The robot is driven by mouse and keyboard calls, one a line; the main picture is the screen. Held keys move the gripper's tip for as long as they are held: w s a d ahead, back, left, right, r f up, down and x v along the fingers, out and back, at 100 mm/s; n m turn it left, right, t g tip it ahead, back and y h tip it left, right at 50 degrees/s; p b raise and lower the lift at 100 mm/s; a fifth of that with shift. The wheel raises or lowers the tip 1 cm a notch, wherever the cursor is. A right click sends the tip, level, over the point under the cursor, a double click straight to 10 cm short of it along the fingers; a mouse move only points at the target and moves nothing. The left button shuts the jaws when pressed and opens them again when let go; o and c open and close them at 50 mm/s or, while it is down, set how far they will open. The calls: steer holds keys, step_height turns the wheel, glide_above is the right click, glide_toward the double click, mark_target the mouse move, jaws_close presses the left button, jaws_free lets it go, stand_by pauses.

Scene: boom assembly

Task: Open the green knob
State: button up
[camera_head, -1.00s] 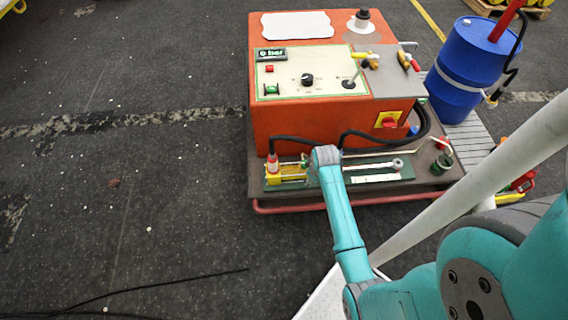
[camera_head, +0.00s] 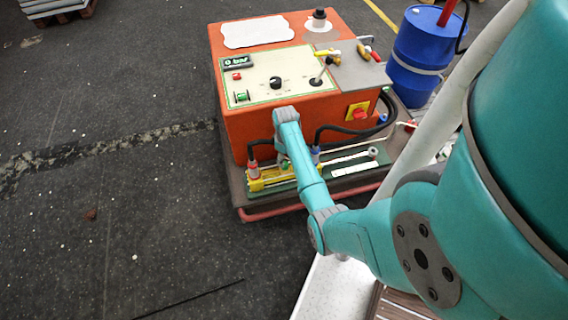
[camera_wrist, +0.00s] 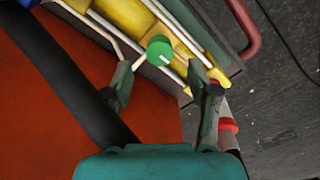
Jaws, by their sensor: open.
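The green knob (camera_wrist: 160,50) shows in the wrist view, round and mounted beside a yellow block (camera_wrist: 128,16). My gripper (camera_wrist: 160,69) is open, with one finger on each side just short of the knob. The knob lies roughly in line with the gap between the fingertips; I cannot tell whether either finger touches it.
A black hose (camera_wrist: 60,75) runs close to my left finger in the wrist view. A red rail (camera_wrist: 244,28) edges the ledge. In the head view, a control panel (camera_head: 300,62) tops the machine and a blue drum (camera_head: 418,45) stands at right. Open floor lies left.

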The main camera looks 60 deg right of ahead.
mark_target(285, 164)
steer(key=shift+f, duration=2.35)
jaws_close()
steer(key=shift+n, duration=0.4)
steer(key=n, duration=0.3)
steer(key=shift+n, duration=2)
